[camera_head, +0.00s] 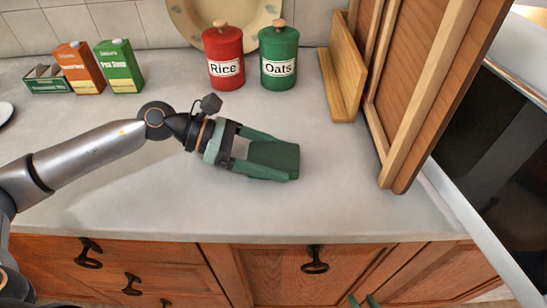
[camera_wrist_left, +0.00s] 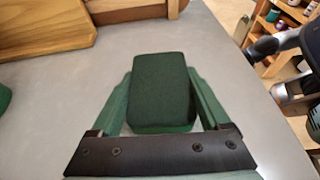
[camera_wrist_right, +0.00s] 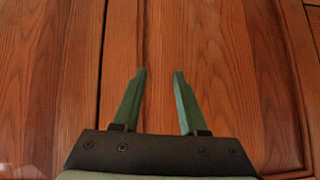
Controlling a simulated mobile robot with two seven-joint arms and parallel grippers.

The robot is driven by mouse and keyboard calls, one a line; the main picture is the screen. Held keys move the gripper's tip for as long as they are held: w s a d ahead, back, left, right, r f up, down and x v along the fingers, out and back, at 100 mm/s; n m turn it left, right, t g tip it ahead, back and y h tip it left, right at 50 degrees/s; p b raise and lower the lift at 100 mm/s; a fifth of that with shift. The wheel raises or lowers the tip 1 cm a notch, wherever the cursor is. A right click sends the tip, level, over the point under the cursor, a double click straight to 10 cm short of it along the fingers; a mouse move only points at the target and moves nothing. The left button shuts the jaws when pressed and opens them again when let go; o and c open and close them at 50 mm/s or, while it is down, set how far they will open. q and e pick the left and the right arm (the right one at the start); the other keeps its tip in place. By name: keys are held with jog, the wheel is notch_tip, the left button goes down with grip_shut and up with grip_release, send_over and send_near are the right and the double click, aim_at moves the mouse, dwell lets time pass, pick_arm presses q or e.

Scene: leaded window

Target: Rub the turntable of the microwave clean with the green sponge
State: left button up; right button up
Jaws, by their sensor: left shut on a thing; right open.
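The dark green sponge (camera_head: 274,157) is between the fingers of my left gripper (camera_head: 284,160), over the counter. In the left wrist view the sponge (camera_wrist_left: 160,88) fills the gap between the green fingers, and the left gripper is shut on it. My right gripper (camera_head: 364,301) is at the bottom edge of the head view, in front of the cabinets. In the right wrist view the right gripper (camera_wrist_right: 160,74) is open and empty, facing wood. A dark glass panel in a pale frame (camera_head: 500,160), perhaps the microwave, stands at the right. No turntable is visible.
A red Rice canister (camera_head: 226,66) and a green Oats canister (camera_head: 278,67) stand at the back. Soup cartons (camera_head: 120,72) are at the back left. Wooden boards (camera_head: 430,90) stand between the sponge and dark panel. The front counter (camera_head: 200,215) is clear.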

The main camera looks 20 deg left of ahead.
aim_at(273, 154)
jog(key=shift+w+r, duration=0.2)
jog(key=shift+w, duration=0.1)
pick_arm(q)
jog(key=shift+r+p, duration=0.3)
jog(key=shift+r, duration=0.25)
notch_tip(273, 154, up, 3)
jog(key=shift+f+p, duration=0.15)
jog(key=shift+p, duration=0.65)
jog(key=s+d+r+p, duration=0.2)
jog(key=s+r+p, duration=0.7)
jog(key=s+p, duration=0.2)
jog(key=shift+s+d+p, duration=0.2)
jog(key=shift+s+p, duration=0.15)
jog(key=shift+s, duration=1.05)
pick_arm(e)
jog(key=s+d+r, duration=0.1)
jog(key=d+r, duration=0.2)
jog(key=r, duration=0.8)
jog(key=shift+s+m+h, duration=0.3)
jog(key=shift+s+h, duration=0.1)
pick_arm(q)
jog(key=shift+r, duration=0.1)
